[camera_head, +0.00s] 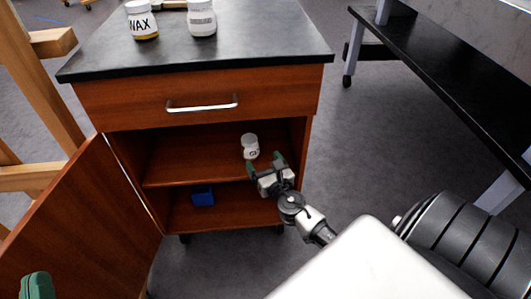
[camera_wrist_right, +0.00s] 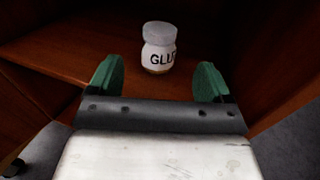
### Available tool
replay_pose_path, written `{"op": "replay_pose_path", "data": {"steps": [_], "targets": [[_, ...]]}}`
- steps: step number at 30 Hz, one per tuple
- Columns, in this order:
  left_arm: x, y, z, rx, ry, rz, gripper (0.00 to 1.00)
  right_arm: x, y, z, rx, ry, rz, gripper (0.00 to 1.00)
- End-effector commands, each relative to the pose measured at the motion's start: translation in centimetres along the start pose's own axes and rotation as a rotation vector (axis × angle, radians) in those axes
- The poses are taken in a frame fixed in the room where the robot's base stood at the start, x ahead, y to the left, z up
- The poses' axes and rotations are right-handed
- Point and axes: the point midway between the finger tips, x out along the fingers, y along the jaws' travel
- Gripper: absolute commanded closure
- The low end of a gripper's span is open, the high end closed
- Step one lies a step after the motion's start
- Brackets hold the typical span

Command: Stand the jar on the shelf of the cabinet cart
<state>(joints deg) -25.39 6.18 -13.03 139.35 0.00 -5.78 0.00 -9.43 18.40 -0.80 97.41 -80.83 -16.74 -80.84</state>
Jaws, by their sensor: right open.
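A small white jar (camera_head: 250,146) with a grey-white lid stands upright on the upper shelf (camera_head: 190,167) inside the cabinet cart (camera_head: 200,98). In the right wrist view the jar (camera_wrist_right: 158,50) shows a dark label beginning "GLU". My right gripper (camera_head: 264,163) is open at the shelf's front, with the jar just beyond its fingertips and apart from them. In the right wrist view the green fingers (camera_wrist_right: 158,78) have nothing between them. Of my left gripper (camera_head: 37,286), only a green fingertip shows at the bottom left, so its opening is hidden.
The cart's door (camera_head: 85,225) hangs open at the left. The drawer above is shut, with a metal handle (camera_head: 202,105). A blue box (camera_head: 203,195) sits on the lower shelf. A WAX jar (camera_head: 141,20) and another white jar (camera_head: 202,18) stand on top.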

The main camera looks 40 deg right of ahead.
Motion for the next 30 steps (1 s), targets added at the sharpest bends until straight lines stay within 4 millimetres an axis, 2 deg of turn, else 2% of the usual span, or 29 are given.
{"op": "replay_pose_path", "data": {"steps": [4,5,7,8,11,15,18,21,25,26,30], "targets": [[0.0,0.0,0.1,0.001,-0.007,0.000,1.00,-1.2,0.6,0.2,0.063,0.004,0.011,0.20],[0.0,0.0,0.1,0.001,-0.007,0.000,1.00,-1.5,1.1,0.3,0.117,0.006,0.020,0.20],[0.0,0.0,0.1,0.001,-0.008,-0.001,1.00,-2.4,2.8,1.0,0.330,0.021,0.055,0.20],[0.0,0.0,0.1,0.001,-0.007,-0.001,1.00,-3.0,3.9,1.4,0.455,0.032,0.076,0.20],[0.0,0.0,0.1,0.001,-0.007,-0.001,1.00,-5.5,8.1,3.8,0.998,0.098,0.165,0.20],[0.0,0.0,0.1,0.001,-0.007,-0.001,1.00,-9.9,13.5,8.9,1.844,0.267,0.296,0.20],[0.0,0.0,0.1,0.001,-0.007,-0.001,1.00,-12.9,15.8,12.9,2.363,0.424,0.373,0.20],[0.0,0.0,0.1,0.001,-0.007,-0.001,1.00,-15.1,17.0,16.2,2.747,0.580,0.426,0.20],[0.0,0.0,0.1,0.001,-0.007,-0.001,1.00,-16.7,17.5,18.8,3.022,0.723,0.462,0.20],[0.0,0.0,0.1,0.001,-0.007,-0.001,1.00,-16.9,17.5,19.0,-2.987,-0.725,-0.454,0.20],[0.0,0.0,0.1,0.001,-0.007,-0.001,1.00,-17.1,17.6,19.4,-2.935,-0.729,-0.443,0.20]]}}
